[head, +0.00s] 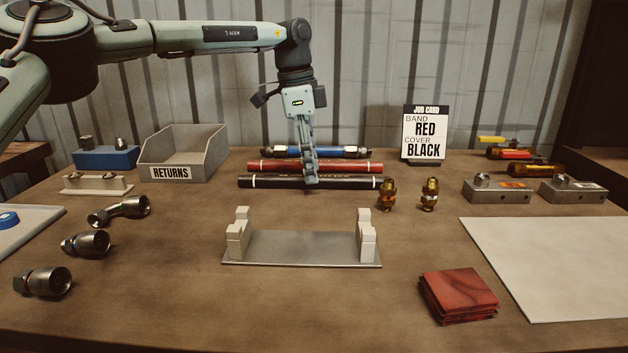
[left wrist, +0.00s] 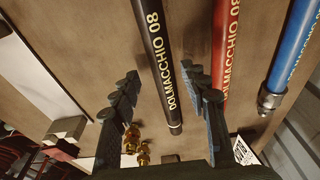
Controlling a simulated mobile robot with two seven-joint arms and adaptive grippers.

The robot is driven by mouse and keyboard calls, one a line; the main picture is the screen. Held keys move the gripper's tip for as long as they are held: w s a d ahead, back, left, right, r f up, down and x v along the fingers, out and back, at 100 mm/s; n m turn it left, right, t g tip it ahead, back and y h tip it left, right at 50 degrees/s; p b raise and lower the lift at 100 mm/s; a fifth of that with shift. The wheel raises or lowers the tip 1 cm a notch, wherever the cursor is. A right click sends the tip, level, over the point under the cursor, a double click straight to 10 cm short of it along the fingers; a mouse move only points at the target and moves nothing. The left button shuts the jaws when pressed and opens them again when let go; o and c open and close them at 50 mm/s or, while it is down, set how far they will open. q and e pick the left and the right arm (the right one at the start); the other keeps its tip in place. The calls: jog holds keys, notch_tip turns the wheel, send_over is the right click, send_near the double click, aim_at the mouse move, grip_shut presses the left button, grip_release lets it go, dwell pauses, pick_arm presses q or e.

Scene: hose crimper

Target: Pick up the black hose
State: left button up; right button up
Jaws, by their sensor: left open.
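The black hose (head: 270,182) lies on the table in front of a red hose (head: 265,166) and a blue hose (head: 280,152). In the left wrist view the black hose (left wrist: 155,60) carries pale lettering and runs between my open fingers. In the left wrist view my left gripper (left wrist: 160,74) has one finger on each side of the black hose, with nothing gripped. I cannot tell how far the fingertips are above the table. My right gripper is not in view.
Brass fittings (head: 388,194) stand near the black hose's right end. A metal cradle (head: 300,247) with two uprights is in front. The grey RETURNS bin (head: 184,155) is left; the job card (head: 425,135) is behind right. A red cloth (head: 458,296) lies front right.

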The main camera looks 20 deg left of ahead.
pick_arm(q)
notch_tip(320, 180, down, 2)
jog(key=shift+d, duration=0.15)
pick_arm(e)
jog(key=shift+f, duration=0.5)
pick_arm(q)
jog(key=shift+w, duration=0.1)
jog(key=shift+c, duration=1.3)
grip_shut()
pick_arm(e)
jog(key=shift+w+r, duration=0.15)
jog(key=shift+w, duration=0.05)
pick_arm(q)
jog(key=shift+r, duration=0.1)
notch_tip(320, 180, up, 18)
jog(key=p, duration=0.1)
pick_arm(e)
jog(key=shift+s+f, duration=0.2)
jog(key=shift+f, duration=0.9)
